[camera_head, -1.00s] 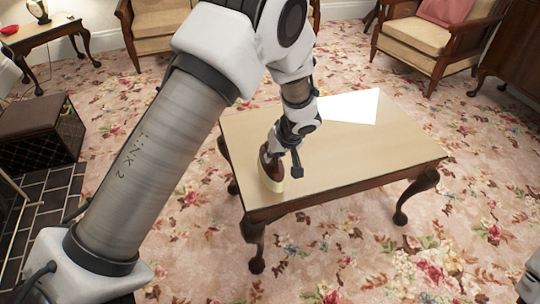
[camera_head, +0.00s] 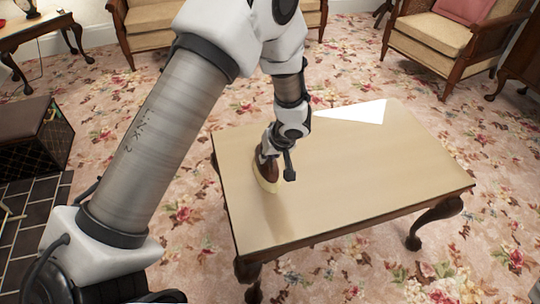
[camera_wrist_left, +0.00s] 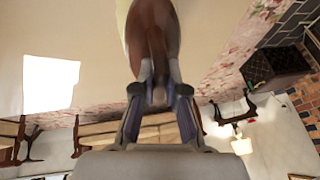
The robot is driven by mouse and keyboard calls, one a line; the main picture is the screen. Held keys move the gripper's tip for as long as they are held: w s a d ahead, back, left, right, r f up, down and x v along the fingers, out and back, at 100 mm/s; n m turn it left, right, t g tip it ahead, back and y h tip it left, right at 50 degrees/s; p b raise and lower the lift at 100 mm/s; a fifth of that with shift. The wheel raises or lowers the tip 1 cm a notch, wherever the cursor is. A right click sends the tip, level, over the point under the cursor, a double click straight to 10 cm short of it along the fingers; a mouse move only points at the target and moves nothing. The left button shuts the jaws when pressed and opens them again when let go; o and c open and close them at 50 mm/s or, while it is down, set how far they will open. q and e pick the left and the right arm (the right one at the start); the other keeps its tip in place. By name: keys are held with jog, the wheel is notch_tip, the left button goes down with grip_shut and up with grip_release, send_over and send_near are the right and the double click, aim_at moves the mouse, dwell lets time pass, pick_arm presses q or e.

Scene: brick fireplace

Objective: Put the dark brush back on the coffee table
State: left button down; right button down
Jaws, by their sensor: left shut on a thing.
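The dark brush (camera_head: 265,172) has a brown body and a pale lower edge. My left gripper (camera_head: 268,148) is shut on it. In the head view the brush is upright over the left part of the coffee table (camera_head: 350,185), near its left edge; I cannot tell whether it touches the top. In the left wrist view the brush (camera_wrist_left: 152,35) runs up from between the fingers of the left gripper (camera_wrist_left: 158,90), its pale edge at the top of the picture. My right gripper is not in view.
The middle and right of the tabletop are clear. Armchairs (camera_head: 440,40) stand behind on the flowered carpet. A dark box-like stool (camera_head: 32,135) and black tiles are at the left.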

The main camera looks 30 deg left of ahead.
pick_arm(q)
jog(key=shift+s+b, duration=0.1)
jog(key=shift+b, duration=0.2)
jog(key=c, duration=1.2)
grip_release()
jog(key=shift+f, duration=0.1)
jog(key=shift+r+p, duration=0.35)
jog(key=shift+p, duration=0.1)
jog(key=p+v, duration=0.4)
jog(key=v, duration=0.7)
jog(key=shift+d+r, duration=0.2)
jog(key=shift+r, duration=0.1)
